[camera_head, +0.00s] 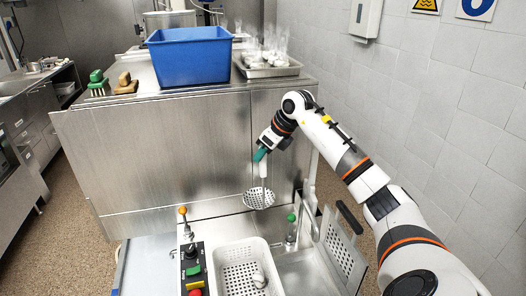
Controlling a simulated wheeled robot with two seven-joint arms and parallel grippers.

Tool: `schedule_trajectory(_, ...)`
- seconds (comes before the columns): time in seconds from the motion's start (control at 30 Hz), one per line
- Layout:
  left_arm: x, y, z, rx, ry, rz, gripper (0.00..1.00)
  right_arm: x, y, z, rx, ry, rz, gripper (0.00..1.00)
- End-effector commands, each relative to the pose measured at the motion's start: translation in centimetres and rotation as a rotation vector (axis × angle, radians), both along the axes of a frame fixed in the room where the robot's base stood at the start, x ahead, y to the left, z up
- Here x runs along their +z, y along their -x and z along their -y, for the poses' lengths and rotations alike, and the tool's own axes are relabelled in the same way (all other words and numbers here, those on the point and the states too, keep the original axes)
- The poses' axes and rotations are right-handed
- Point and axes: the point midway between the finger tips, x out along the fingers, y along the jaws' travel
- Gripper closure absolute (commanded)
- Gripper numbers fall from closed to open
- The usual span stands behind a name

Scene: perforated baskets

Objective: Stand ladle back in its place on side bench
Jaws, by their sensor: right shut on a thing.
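The ladle (259,199) has a round, perforated metal bowl and hangs bowl down in the middle of the head view. My right gripper (262,155) is shut on the ladle's upper handle, where green and white parts show. The bowl hangs in front of the steel cabinet and above the sink area. The fingertips are small and partly hidden by the wrist. My left gripper is not in view. A steel bench (34,83) stands at the far left; I cannot tell whether it is the side bench or where the ladle's place is.
A white perforated basket (227,284) holding a pale item stands below. A control panel (193,268) and a green-capped bottle (291,228) are near it. A blue bin (190,58), brushes (97,83) and a tray (268,70) stand on the steel cabinet (165,150). Floor is clear at left.

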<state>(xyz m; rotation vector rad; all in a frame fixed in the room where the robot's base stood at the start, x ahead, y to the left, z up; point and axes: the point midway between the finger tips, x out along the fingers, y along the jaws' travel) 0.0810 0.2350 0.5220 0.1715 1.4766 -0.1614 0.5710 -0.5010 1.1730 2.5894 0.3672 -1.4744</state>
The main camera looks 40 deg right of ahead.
Motion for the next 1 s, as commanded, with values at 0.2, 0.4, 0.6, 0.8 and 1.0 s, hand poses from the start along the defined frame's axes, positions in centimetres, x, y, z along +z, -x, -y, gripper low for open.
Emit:
schedule_trajectory(0.2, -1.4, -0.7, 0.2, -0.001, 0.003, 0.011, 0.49, -1.9, 0.0, 0.0, 0.001, -0.001, 0.001, 1.00)
schedule_trajectory(0.4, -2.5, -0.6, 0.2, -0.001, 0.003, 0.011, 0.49, -3.3, 0.0, 0.0, 0.001, -0.001, 0.001, 1.00)
schedule_trajectory(0.6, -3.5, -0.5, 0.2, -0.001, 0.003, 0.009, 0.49, -4.6, 0.0, 0.0, 0.000, -0.002, 0.002, 1.00)
schedule_trajectory(0.8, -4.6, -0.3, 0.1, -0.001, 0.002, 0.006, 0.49, -6.1, 0.0, -0.1, 0.001, -0.001, 0.001, 1.00)
schedule_trajectory(1.0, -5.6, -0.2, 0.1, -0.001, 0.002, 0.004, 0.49, -7.5, 0.0, 0.0, 0.001, -0.001, 0.001, 1.00)
